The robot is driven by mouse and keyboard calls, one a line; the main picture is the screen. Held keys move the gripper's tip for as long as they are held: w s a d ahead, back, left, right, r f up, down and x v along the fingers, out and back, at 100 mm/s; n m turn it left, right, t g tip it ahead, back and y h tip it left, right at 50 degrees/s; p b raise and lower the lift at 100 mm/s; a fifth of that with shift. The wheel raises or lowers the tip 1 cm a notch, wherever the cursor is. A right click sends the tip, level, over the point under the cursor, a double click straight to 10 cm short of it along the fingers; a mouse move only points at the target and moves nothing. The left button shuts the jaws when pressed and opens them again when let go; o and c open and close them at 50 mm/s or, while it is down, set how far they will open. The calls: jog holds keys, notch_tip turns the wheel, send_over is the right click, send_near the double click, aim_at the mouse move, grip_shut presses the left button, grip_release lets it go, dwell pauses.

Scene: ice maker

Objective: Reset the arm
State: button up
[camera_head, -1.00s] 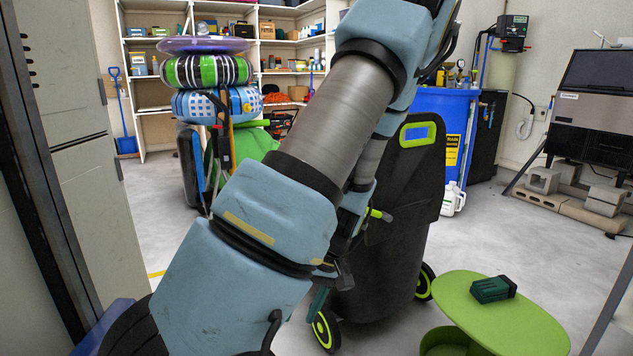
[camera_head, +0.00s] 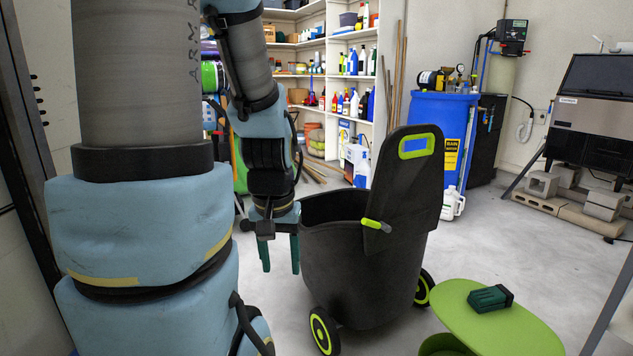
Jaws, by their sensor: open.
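My arm fills the left of the head view, with its wrist hanging down left of centre. My gripper (camera_head: 281,254) points downward, with its dark green fingers beside the left side of the black wheeled bin. The gripper is open, and nothing shows between the fingers.
The black wheeled bin (camera_head: 345,255) stands right of my gripper with its lid (camera_head: 414,185) raised. A round green table (camera_head: 495,330) with a dark green object (camera_head: 490,298) is at lower right. The ice maker (camera_head: 600,115) stands at far right. Open floor lies behind the bin.

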notch_tip(320, 180, up, 22)
jog(key=p, duration=2)
jog(key=n+t+h+b, duration=0.3)
jog(key=t+h+b, duration=0.85)
jog(key=b, duration=2.15)
send_near(368, 223)
jog(key=d+f+t+y, duration=0.1)
jog(key=d+t+y, duration=0.1)
jog(key=shift+y, duration=0.25)
jog(key=b+x, duration=0.1)
jog(key=x, duration=0.9)
jog(key=shift+w, duration=0.15)
jog(key=shift+c, duration=0.2)
grip_shut()
